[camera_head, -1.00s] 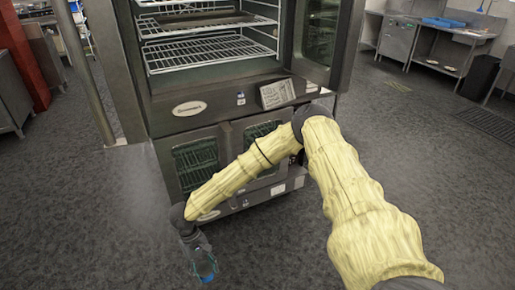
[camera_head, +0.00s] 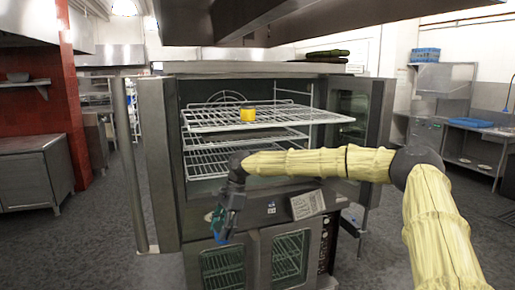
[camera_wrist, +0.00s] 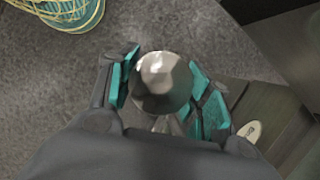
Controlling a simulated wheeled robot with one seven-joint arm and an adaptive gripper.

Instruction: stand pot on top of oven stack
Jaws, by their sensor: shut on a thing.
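The oven stack (camera_head: 158,160) stands ahead, with its upper oven doors open and wire racks inside. Its flat top (camera_head: 250,68) shows near the upper middle of the head view. My gripper (camera_head: 226,222) hangs fingers down in front of the stack, at about the seam between the upper and lower ovens. In the wrist view, its teal fingers are shut on a shiny, round metal thing (camera_wrist: 162,82), which looks like the pot. The held thing cannot be made out clearly in the head view.
A yellow cup-like thing (camera_head: 248,113) sits on the pulled-out top rack (camera_head: 270,119). Dark flat things (camera_head: 328,55) lie on the oven top's right part. A teal container with yellow strands (camera_wrist: 72,14) shows below. A dark hood (camera_head: 310,20) hangs above.

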